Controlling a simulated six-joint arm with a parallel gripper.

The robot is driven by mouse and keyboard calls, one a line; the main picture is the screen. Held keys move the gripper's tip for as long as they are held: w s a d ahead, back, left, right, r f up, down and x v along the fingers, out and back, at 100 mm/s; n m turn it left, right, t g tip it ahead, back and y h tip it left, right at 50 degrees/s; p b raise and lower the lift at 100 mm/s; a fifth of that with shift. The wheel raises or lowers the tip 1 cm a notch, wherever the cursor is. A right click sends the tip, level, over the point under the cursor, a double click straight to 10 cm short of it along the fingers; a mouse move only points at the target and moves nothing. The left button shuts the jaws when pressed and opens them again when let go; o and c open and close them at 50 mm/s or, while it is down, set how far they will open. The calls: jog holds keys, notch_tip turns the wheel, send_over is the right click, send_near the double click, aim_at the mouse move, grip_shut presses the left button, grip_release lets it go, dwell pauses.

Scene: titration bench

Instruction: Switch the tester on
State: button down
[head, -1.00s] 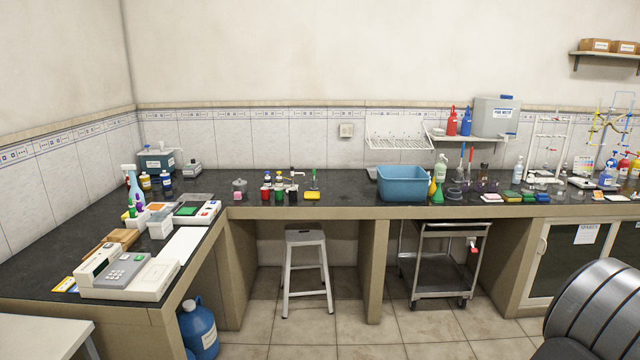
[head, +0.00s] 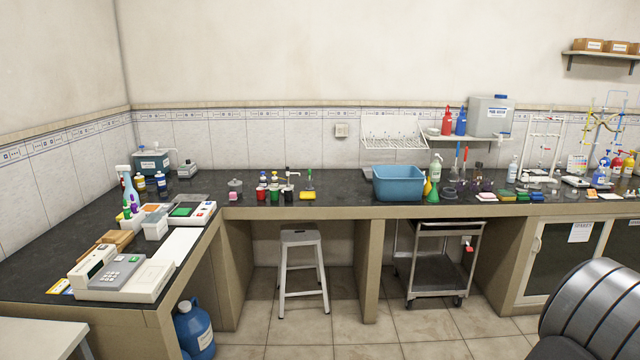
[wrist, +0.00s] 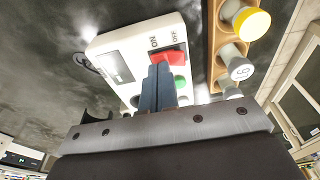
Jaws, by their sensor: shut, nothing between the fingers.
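The tester (wrist: 113,48) is a white box in the wrist view, with a dark display window on its left part. A red switch (wrist: 172,58) with small dark lettering above it sits on its right part. A green round button (wrist: 180,83) is just below the switch. My gripper (wrist: 158,70) is shut and empty. Its dark blue fingertips lie over the tester face, overlapping the lower left of the red switch. I cannot tell whether they touch it. The fingers hide part of the face beside the green button. The gripper is not visible in the head view.
In the wrist view, an orange-brown rack (wrist: 216,45) with several bottles, one yellow-topped (wrist: 250,24), stands close to the right of the tester. In the head view, the dark bench (head: 335,185) carries a blue basin (head: 398,185) and many small items.

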notch_tip(320, 180, up, 7)
jog(key=shift+f, duration=0.2)
dwell(0.5)
notch_tip(320, 180, down, 7)
jog(key=shift+r, duration=0.1)
dwell(0.5)
